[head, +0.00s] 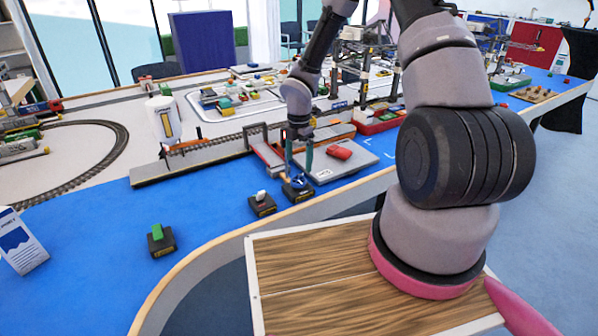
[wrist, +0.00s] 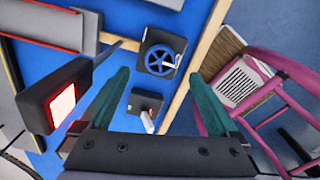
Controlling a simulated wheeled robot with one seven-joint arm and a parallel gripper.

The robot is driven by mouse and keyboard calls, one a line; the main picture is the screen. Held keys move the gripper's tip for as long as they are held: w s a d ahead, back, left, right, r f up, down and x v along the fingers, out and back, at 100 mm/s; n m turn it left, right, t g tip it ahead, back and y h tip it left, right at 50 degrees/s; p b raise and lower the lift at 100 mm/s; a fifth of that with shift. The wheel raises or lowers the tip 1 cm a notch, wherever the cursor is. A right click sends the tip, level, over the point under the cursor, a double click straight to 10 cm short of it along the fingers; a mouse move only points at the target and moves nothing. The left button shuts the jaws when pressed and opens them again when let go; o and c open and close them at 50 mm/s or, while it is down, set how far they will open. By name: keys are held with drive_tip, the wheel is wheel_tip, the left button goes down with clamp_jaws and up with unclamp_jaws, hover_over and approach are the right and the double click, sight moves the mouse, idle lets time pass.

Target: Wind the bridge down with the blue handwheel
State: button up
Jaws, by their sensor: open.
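The blue handwheel (head: 299,182) sits on a small black box on the blue table top, near the front edge. It also shows in the wrist view (wrist: 159,60), with a light crank knob on its right side. My gripper (head: 299,170) points down over the wheel, its teal fingers apart. In the wrist view the fingers of my gripper (wrist: 159,76) stand left and right of the wheel's line, with nothing between them. Whether they touch the wheel cannot be told.
A black box with a white lever (head: 262,203) stands just left of the wheel, and one with a green knob (head: 160,240) farther left. A long grey platform (head: 190,160) and a red tray (head: 378,120) lie behind. Blue table top between the boxes is clear.

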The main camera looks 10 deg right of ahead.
drive_tip(key=shift+r, duration=2)
drive_tip(key=s+d+r+m+t+h, duration=0.1)
drive_tip(key=s+d+r+m, duration=0.2)
drive_tip(key=r+m, duration=0.55)
drive_tip(key=s+d+r+m+t, duration=0.1)
drive_tip(key=s+d+r+m, duration=0.25)
drive_tip(key=r, duration=1.05)
drive_tip(key=s+r+m+t+y, duration=0.2)
drive_tip(key=s+r+m+t, duration=0.3)
drive_tip(key=s+r+m, duration=1)
drive_tip(key=shift+s+a+r+m+y, duration=0.2)
drive_tip(key=shift+s+r+m+y, duration=0.15)
drive_tip(key=shift+s, duration=0.3)
